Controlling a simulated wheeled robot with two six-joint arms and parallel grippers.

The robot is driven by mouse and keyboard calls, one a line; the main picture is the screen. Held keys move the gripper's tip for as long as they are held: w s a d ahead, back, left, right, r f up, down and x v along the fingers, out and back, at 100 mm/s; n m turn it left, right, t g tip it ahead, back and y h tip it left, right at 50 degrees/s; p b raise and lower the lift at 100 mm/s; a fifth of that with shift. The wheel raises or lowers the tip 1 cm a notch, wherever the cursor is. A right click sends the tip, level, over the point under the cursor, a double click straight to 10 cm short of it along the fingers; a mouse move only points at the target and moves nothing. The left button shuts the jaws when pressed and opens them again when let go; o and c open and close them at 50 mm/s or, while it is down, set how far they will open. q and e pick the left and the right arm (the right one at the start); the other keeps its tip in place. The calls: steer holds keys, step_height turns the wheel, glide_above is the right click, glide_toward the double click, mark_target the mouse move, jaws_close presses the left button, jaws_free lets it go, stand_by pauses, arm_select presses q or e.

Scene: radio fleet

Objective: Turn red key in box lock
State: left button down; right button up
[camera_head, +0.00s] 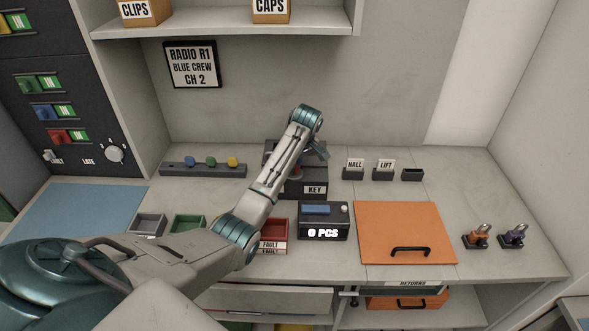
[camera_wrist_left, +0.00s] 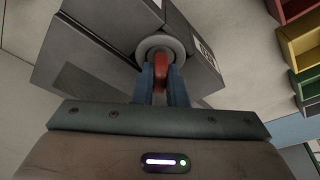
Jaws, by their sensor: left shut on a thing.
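The dark key box (camera_head: 307,186), labelled KEY, stands on the worktop near the back wall. My left arm reaches across to it, and my left gripper (camera_head: 318,152) is at the box, largely hidden behind my own arm links. In the left wrist view the red key (camera_wrist_left: 162,72) sits in a round grey lock (camera_wrist_left: 160,44) on the box face. My left gripper (camera_wrist_left: 163,88) is shut on the red key, with a blue finger on each side. The key's turn angle is hard to tell. My right gripper is not in view.
A counter (camera_head: 322,221) reading 0 PCS and a red FAULT bin (camera_head: 272,235) stand in front of the box. An orange board (camera_head: 400,220) with a black handle lies to the right. HALL and LIFT holders (camera_head: 353,172) stand beside the box.

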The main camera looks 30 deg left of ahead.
arm_select(q)
steer(key=n+g, duration=0.1)
steer(key=n, duration=0.4)
steer(key=shift+w+n, duration=0.1)
steer(key=shift+n, duration=0.3)
